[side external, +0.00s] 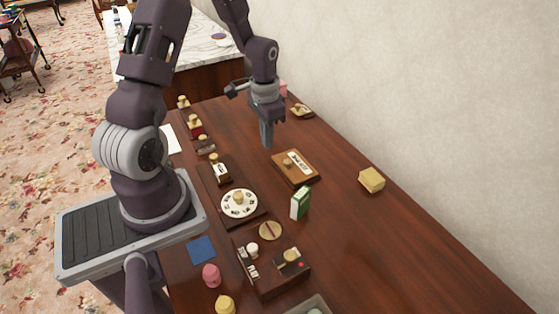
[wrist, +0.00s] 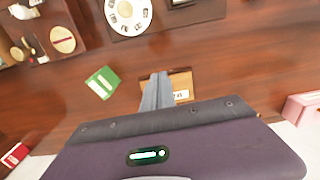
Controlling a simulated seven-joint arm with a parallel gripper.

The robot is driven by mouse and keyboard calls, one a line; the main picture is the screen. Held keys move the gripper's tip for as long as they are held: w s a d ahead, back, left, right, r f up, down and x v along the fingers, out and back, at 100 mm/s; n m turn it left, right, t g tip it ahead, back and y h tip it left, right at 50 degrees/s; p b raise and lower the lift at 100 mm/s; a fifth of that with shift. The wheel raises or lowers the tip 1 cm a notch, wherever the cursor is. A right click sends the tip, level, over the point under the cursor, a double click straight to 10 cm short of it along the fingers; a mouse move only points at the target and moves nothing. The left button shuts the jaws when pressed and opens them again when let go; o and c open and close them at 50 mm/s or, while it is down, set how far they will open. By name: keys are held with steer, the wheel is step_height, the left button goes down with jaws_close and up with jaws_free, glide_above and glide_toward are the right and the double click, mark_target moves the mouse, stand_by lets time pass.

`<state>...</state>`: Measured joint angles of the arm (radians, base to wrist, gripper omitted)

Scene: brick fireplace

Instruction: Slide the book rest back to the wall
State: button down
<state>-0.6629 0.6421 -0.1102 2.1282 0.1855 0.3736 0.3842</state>
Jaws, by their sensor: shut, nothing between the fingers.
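A flat tan wooden piece (side external: 296,168) with a small knob and a white lettered label lies on the dark table; it may be the book rest, but I cannot be sure. A clear gap of table separates it from the wall (side external: 420,100). My gripper (side external: 267,146) points down, shut and empty, just behind and left of this piece in the side view. In the wrist view my fingers (wrist: 157,92) cover the left part of the wooden piece (wrist: 183,84). I cannot tell whether they touch it.
A green-and-white box (side external: 300,203) stands close by. A yellowish block (side external: 371,180) sits near the wall. A round white dial (side external: 239,204) and other knobbed panels line the front side. A pink box (wrist: 303,106) is at the right in the wrist view.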

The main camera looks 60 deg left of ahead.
step_height(320, 180, down, 10)
steer(key=shift+r, duration=0.2)
steer(key=w, duration=0.3)
steer(key=shift+a+f, duration=0.1)
steer(key=shift+f, duration=0.3)
steer(key=shift+w, duration=0.5)
steer(key=shift+w, duration=0.1)
steer(key=w, duration=1.7)
steer(key=shift+w+a, duration=0.15)
